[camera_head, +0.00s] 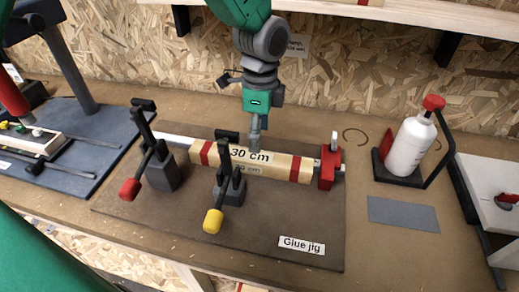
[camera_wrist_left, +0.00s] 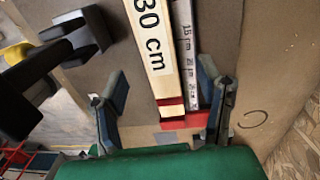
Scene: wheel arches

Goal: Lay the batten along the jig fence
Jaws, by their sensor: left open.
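The batten (camera_head: 265,161) is a pale wooden bar with red bands and a "30 cm" label. It lies on the dark glue jig board (camera_head: 270,215), in front of the metal fence strip (camera_head: 183,140). In the left wrist view the batten (camera_wrist_left: 152,45) runs beside the ruled fence (camera_wrist_left: 186,50), with a narrow dark gap that closes toward the red end stop (camera_wrist_left: 185,121). My left gripper (camera_head: 255,146) is above the batten, pointing down. In the wrist view its open fingers (camera_wrist_left: 163,75) show on either side of batten and fence. My right gripper is not in view.
Two toggle clamps, red-handled (camera_head: 160,170) and yellow-handled (camera_head: 228,188), stand at the batten's near side. The red stop (camera_head: 328,167) is at its right end. A shelf (camera_head: 420,14) overhangs the back.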

